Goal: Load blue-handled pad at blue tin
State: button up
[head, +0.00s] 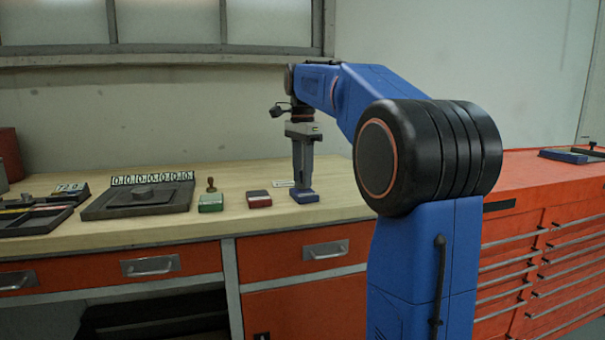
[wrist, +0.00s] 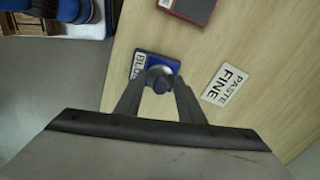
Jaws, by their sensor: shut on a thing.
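The blue tin (head: 305,197) stands near the front of the wooden bench, at the right of a row of tins. In the wrist view, the tin (wrist: 143,58) shows a white label with part of "BLUE" readable. My gripper (head: 302,184) points straight down over this tin, and its fingers (wrist: 159,84) are shut on the round blue handle of the pad (wrist: 160,76). The handle is over the tin. The pad's underside is hidden, so I cannot tell whether it touches the tin's contents.
A red tin (head: 259,199) and a green tin (head: 210,203) stand to the left. A wooden-handled stamp (head: 211,184) is at the green tin. A "PASTE FINE" card (wrist: 226,84) lies beside the blue tin. A dark plate with number tiles (head: 140,198) is further left. The bench front edge is close.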

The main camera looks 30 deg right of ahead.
jog(key=shift+f, duration=0.55)
dwell(1.9)
jog(key=shift+r, duration=3.55)
jog(key=shift+s, duration=0.1)
